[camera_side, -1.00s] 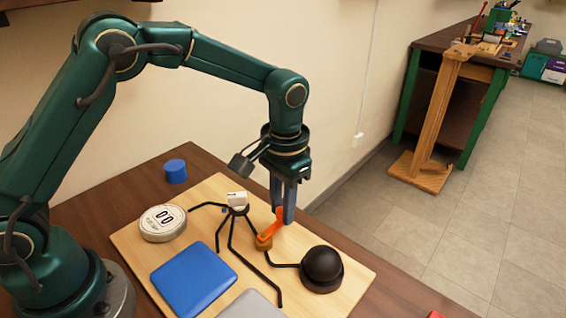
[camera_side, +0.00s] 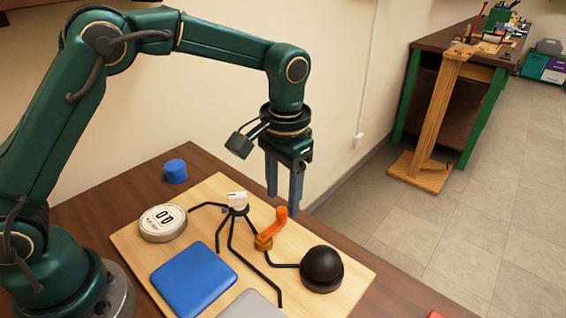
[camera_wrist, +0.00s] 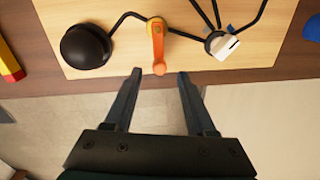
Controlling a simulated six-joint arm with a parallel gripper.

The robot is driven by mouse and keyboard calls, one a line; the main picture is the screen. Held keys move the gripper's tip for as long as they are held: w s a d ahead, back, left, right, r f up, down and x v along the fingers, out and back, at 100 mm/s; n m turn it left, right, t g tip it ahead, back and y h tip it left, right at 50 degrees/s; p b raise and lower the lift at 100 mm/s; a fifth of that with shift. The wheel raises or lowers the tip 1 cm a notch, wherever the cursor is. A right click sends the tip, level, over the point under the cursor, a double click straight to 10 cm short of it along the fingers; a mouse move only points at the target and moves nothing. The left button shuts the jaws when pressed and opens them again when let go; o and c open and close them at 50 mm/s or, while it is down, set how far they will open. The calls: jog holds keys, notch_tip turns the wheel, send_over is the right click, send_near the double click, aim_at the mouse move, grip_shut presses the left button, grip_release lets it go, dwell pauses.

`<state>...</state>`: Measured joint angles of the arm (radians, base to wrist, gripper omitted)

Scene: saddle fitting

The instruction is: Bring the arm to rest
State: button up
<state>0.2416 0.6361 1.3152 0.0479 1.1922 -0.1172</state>
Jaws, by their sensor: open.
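My gripper (camera_side: 283,203) hangs pointing down above the back right edge of the light wooden board (camera_side: 131,234). In the wrist view the orange lever (camera_wrist: 158,48) points toward the gap between the fingertips.
On the board are a black dome (camera_side: 322,267), a white round dial (camera_side: 163,221), a blue pad (camera_side: 194,278), a grey pad (camera_side: 251,305), a small white block (camera_side: 237,199) and black tracks. A blue cylinder (camera_side: 175,171) stands on the brown table behind. The wall is close behind my arm.

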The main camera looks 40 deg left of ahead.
notch_tip(320, 180, up, 2)
dwell(0.4)
jog(key=s+a+r+n+t, duration=0.1)
jog(key=s+a+r+t, duration=0.35)
jog(key=r, duration=0.65)
jog(key=s+a+f, duration=0.1)
jog(key=s+f, duration=0.1)
jog(key=s, duration=0.4)
jog(key=s+a+f, duration=0.1)
jog(key=s+f, duration=0.2)
jog(key=s, duration=0.3)
jog(key=shift+a+n+t+h, duration=0.3)
jog(key=shift+t, duration=0.15)
